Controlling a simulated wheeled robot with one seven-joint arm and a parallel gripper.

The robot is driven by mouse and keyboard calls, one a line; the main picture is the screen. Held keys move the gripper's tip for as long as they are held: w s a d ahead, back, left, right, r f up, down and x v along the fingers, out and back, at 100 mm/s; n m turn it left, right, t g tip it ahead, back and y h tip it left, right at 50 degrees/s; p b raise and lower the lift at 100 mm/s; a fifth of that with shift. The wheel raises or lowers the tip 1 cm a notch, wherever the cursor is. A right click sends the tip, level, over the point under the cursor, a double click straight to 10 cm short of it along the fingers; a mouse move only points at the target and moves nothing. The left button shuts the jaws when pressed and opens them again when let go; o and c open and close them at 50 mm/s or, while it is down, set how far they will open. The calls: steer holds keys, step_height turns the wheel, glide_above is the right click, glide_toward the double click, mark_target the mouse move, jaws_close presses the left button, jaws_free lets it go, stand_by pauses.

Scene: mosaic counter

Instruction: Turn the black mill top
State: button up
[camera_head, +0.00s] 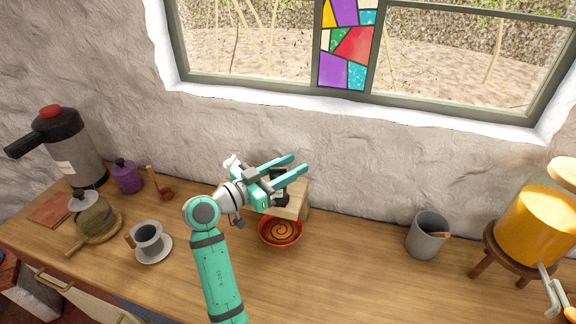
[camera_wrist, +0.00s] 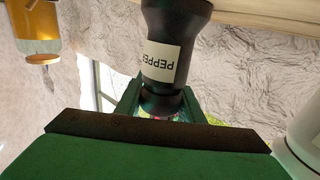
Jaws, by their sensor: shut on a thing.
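The black mill (camera_head: 281,189) stands upright on a light wooden block near the wall, partly hidden by my gripper in the head view. In the wrist view, the mill (camera_wrist: 178,25) appears upside down with a white label reading "PEPPE", the rest of the word out of sight. Its rounded black top (camera_wrist: 160,104) sits between the two green fingers. My gripper (camera_head: 298,165) reaches over the mill from the left and is shut on its top. The fingertips are partly hidden behind the mill in the wrist view.
The wooden block (camera_head: 299,204) stands behind an orange-red bowl (camera_head: 281,245) with a spiral inside. A grey cup (camera_head: 425,240) and a yellow dispenser (camera_head: 538,225) stand to the right. A grey mug (camera_head: 149,240) on a saucer stands left. The front counter at right is clear.

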mark_target(271, 177)
steer(key=shift+s+d+g+h, duration=0.15)
steer(key=shift+d+g+h, duration=0.15)
steer(key=shift+g, duration=0.1)
steer(key=o, duration=1.1)
steer(key=shift+a, duration=0.2)
steer(key=v, duration=1.1)
